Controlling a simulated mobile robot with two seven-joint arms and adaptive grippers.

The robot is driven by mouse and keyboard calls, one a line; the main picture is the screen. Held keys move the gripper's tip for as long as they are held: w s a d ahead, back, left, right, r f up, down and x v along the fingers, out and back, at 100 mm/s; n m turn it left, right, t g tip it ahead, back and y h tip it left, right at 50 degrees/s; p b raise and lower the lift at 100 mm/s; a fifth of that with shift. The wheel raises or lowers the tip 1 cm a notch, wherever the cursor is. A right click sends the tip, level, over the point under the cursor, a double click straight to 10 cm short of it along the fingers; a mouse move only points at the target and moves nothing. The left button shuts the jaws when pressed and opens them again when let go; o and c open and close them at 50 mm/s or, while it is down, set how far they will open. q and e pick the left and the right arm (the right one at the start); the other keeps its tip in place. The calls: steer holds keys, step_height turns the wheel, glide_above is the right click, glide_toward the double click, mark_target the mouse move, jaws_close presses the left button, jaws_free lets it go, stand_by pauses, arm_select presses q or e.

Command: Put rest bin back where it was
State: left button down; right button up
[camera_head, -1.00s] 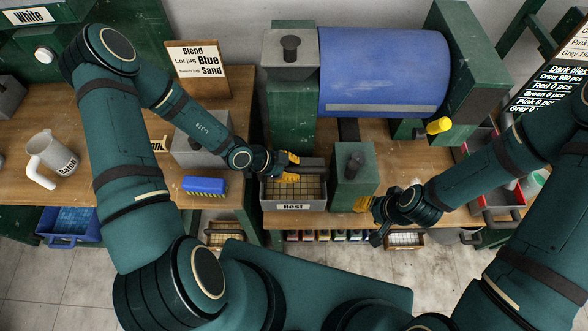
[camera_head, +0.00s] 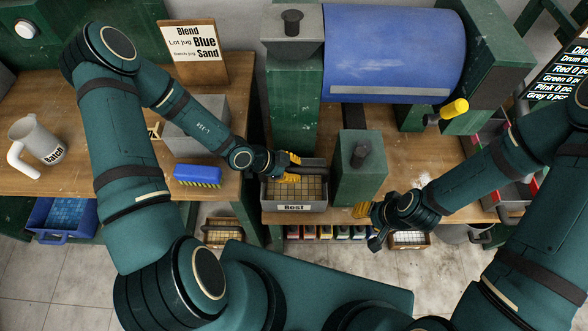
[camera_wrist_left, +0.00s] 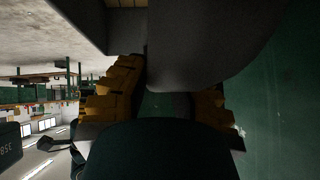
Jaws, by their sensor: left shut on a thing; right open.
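The rest bin (camera_head: 292,207) is a grey box with a "Rest" label on its front and a gridded tile sheet inside. It sits on the wooden bench, between the green post at its back left and a green block at its right. My left gripper (camera_head: 291,168) is shut on the rest bin, at its upper rim. In the left wrist view the yellow fingers (camera_wrist_left: 155,100) close around a grey part of the bin (camera_wrist_left: 215,40). My right gripper (camera_head: 362,210) is open and empty, beside the green block's lower right side.
A green block (camera_head: 358,175) with a dark knob stands right of the bin. A blue drum (camera_head: 392,55) with a yellow handle is behind. A blue brush (camera_head: 198,175) and a white batch jug (camera_head: 38,140) are on the left bench. Small coloured containers (camera_head: 330,232) sit below the bin.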

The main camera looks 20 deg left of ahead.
arm_select(q)
steer(key=shift+f, duration=0.3)
steer(key=shift+f+b, duration=0.4)
steer(key=shift+f, duration=0.2)
stand_by(0.4)
steer(key=c, duration=0.9)
jaws_free()
steer(key=shift+o, duration=0.2)
step_height(320, 180, up, 10)
steer(key=shift+r, duration=0.1)
